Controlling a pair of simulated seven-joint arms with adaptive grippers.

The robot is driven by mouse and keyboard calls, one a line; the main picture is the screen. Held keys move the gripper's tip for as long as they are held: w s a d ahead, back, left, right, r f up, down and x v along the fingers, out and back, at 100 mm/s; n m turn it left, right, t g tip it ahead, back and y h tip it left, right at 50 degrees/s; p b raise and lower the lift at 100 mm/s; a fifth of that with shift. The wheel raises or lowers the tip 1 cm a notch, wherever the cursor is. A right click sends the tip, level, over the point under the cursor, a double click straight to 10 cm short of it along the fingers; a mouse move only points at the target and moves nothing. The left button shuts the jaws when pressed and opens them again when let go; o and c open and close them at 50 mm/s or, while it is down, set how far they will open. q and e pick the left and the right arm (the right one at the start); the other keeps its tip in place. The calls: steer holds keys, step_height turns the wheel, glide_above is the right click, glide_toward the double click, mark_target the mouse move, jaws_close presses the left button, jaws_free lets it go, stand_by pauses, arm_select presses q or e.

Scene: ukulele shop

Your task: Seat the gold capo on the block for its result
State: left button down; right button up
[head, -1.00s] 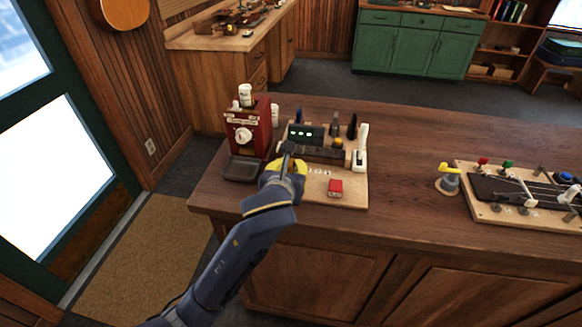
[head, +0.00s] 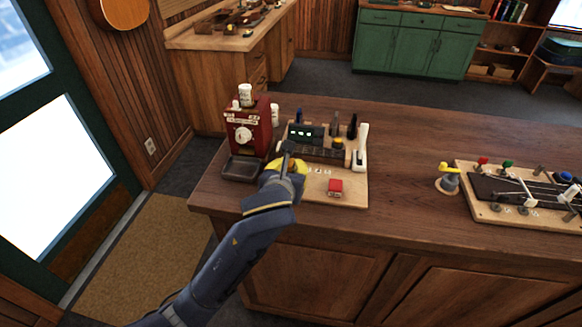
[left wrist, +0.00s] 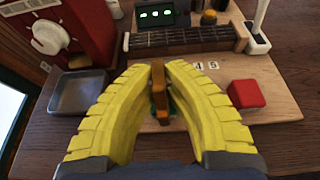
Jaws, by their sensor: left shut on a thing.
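My left gripper (head: 289,163) has yellow fingers and is shut on the gold capo, a small orange-gold upright piece (left wrist: 158,85) between the fingertips in the left wrist view. Its lower part is partly hidden by the fingers, and a bit of green shows beneath it. The block with a dark fretted neck piece (left wrist: 185,38) lies just beyond the fingertips on a pale wooden board (head: 350,200). The capo appears apart from the neck piece, on the near side. Behind the block, a dark display (head: 305,133) shows several green lights. My right gripper is not in view.
A red machine (head: 248,130) with a white knob and grey tray (left wrist: 80,92) stands left. A red block (head: 335,187) sits on the board's right front, and a white lever (head: 361,150) stands behind it. Another fixture board (head: 490,214) lies right; the counter between is clear.

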arm_select(q)
steer(key=shift+f, duration=0.6)
steer(key=c, duration=1.8)
jaws_free()
steer(key=shift+v, duration=5.5)
